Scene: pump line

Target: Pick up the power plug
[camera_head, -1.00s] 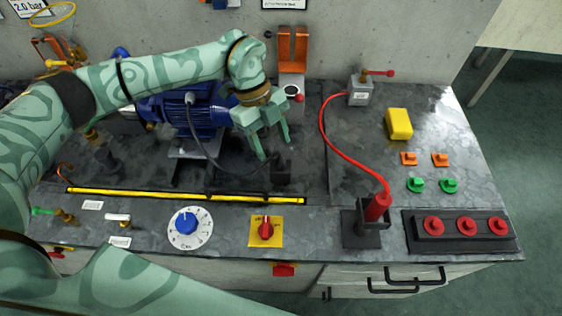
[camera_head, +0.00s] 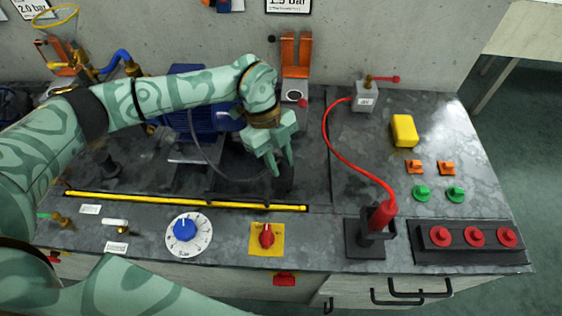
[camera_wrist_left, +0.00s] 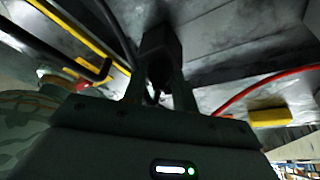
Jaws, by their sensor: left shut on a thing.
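The power plug (camera_wrist_left: 157,76) is a small dark shape between my left fingers in the left wrist view, in front of a black block (camera_wrist_left: 158,42). Its dark cable (camera_head: 222,170) curves from the blue motor (camera_head: 205,121) towards the fingertips in the head view. My left gripper (camera_head: 281,170) points down at the black block, its fingers close together and shut on the plug. It also shows in the left wrist view (camera_wrist_left: 157,92). The fingers hide most of the plug, and I cannot tell whether it sits in the block. My right gripper is out of view.
A yellow rail (camera_head: 185,201) runs in front of the motor. A blue dial (camera_head: 187,232) and red switch (camera_head: 266,236) sit nearer the edge. A red hose (camera_head: 343,153) arches at the right, near a yellow block (camera_head: 404,130). Grey bench surface lies bare between them.

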